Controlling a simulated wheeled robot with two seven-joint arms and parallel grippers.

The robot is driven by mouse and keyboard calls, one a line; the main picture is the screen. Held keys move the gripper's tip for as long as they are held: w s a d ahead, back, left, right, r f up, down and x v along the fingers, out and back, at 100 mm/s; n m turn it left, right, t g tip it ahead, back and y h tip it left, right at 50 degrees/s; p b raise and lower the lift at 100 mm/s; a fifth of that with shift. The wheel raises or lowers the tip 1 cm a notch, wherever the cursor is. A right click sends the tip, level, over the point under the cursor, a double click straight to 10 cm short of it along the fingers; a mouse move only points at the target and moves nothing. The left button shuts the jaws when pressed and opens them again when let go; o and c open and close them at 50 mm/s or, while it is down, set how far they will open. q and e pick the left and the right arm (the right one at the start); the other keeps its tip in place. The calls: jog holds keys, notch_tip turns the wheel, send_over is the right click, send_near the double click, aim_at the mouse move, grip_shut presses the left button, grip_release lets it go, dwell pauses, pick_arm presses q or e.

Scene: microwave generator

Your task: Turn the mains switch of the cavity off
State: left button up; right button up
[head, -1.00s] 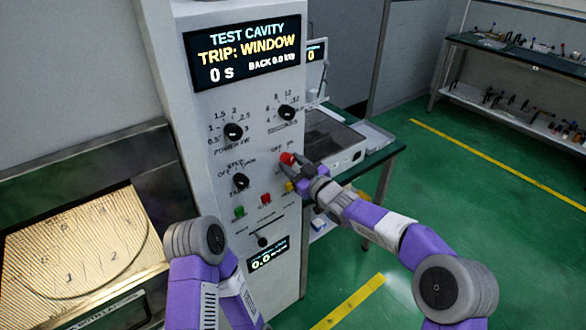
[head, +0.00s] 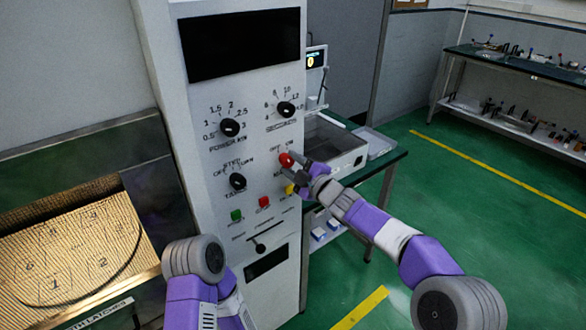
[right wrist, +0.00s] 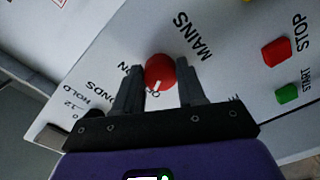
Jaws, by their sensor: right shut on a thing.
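The red mains switch (head: 285,159) is a round knob on the right side of the white cavity panel (head: 206,110). In the right wrist view the same red knob (right wrist: 160,70) lies between my fingers, below the word MAINS, and its white mark points toward the partly hidden OFF label. My right gripper (head: 296,161) is shut on this knob; its fingers also show in the right wrist view (right wrist: 161,80). The cavity display (head: 240,45) at the panel top is dark. My left arm shows at the bottom, but its gripper is out of view.
Black power (head: 230,128), seconds (head: 286,109) and task (head: 238,181) knobs surround the switch. Green (head: 237,215), red (head: 264,202) and yellow (head: 290,189) buttons sit below it. A bench (head: 390,158) stands behind; open green floor lies right.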

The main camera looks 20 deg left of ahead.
jog(key=shift+n, duration=0.4)
jog(key=o, duration=1.1)
jog(key=b+v, duration=0.1)
jog(key=v, duration=0.6)
jog(key=shift+s+d, duration=0.2)
jog(key=shift+d, duration=0.05)
